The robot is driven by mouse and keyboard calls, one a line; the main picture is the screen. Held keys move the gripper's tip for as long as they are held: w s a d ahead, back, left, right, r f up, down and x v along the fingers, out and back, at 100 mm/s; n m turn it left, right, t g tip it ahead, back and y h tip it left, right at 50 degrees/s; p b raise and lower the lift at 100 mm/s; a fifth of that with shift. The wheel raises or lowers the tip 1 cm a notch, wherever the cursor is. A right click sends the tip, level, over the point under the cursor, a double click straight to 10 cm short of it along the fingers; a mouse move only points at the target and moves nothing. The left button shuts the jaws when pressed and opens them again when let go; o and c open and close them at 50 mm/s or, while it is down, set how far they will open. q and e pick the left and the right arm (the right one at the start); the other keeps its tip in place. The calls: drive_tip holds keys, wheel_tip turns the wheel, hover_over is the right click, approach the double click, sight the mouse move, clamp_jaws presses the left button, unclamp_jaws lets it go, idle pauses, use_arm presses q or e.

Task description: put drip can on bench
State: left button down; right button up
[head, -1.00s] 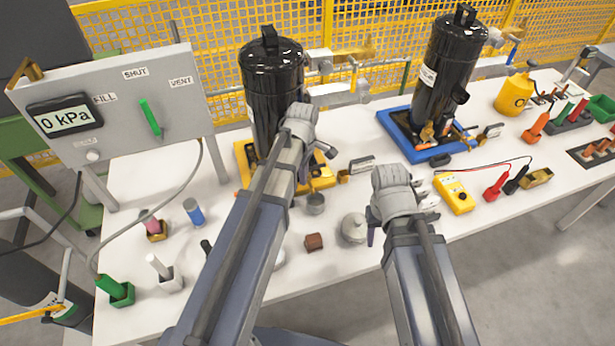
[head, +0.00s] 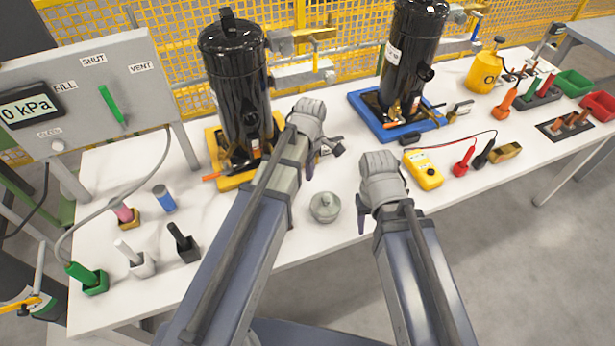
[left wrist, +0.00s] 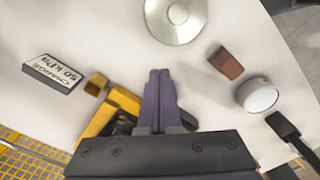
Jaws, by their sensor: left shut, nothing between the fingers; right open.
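A small metal can with a pale round top (left wrist: 258,95) stands on the white bench (left wrist: 215,115) in the left wrist view; I take it for the drip can, but no label shows. My left arm hides it in the head view. My left gripper (head: 309,171) is right of the yellow tray (head: 236,181); its fingers (left wrist: 160,85) are shut and empty, apart from the can. My right gripper (head: 363,216) is over the bench's front, its fingers mostly hidden; it is open.
A round knobbed metal item (head: 325,207) is between my grippers. A brown block (left wrist: 226,62) is beside the can. Black cylinders stand on the yellow tray and blue tray (head: 361,101). A yellow meter (head: 423,169) is on the right. The bench's front left has several small holders.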

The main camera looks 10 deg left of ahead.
sight(309, 198)
use_arm(q)
wheel_tip(309, 198, down, 10)
drive_tip(key=b, duration=1)
drive_tip(key=shift+f, duration=0.2)
drive_tip(key=a, duration=0.2)
drive_tip(key=a+r+p, duration=0.1)
drive_tip(key=shift+w, duration=0.35)
drive_tip(key=shift+w+a, duration=0.1)
drive_tip(key=shift+a, duration=0.4)
drive_tip(key=shift+w+a, duration=0.2)
drive_tip(key=shift+a, duration=0.85)
drive_tip(key=shift+d, duration=0.1)
